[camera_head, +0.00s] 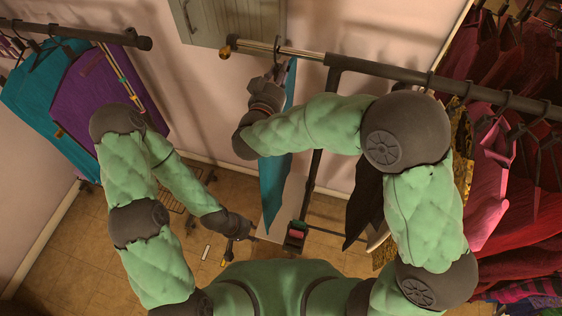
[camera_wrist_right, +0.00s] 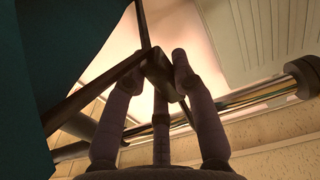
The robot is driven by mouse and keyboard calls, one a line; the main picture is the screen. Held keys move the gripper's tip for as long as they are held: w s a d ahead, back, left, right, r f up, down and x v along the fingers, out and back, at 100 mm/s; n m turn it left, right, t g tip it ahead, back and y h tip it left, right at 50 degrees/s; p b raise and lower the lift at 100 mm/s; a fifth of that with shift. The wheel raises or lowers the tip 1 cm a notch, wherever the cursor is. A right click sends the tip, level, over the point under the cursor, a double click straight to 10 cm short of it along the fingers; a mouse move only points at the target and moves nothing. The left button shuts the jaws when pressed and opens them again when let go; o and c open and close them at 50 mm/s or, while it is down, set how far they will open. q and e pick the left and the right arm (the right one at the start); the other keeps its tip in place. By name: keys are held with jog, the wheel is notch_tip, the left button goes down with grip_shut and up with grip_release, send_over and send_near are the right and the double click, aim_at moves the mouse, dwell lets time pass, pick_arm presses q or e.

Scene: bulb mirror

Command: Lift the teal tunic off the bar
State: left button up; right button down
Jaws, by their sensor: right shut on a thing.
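The teal tunic (camera_head: 272,195) hangs edge-on near the silver end of the bar (camera_head: 290,50) in the head view, partly behind my right forearm. Its cloth fills the left of the right wrist view (camera_wrist_right: 35,70). My right gripper (camera_head: 277,74) is just below the bar. In the wrist view its fingers (camera_wrist_right: 163,78) are shut around the dark neck of the tunic's hanger (camera_wrist_right: 160,70). I cannot tell whether the hook still rests on the bar. My left gripper (camera_head: 232,250) is low, over the floor, away from the tunic; its fingers are too small to read.
A left rack (camera_head: 85,33) holds another teal garment (camera_head: 35,95) and a purple one (camera_head: 95,90). Red and pink garments (camera_head: 490,190) crowd the bar's right side. A grey-green cabinet (camera_head: 230,20) is on the wall behind. Open floor (camera_head: 50,270) lies at lower left.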

jog(key=shift+s+r, duration=0.1)
dwell(0.3)
jog(key=shift+v, duration=2.7)
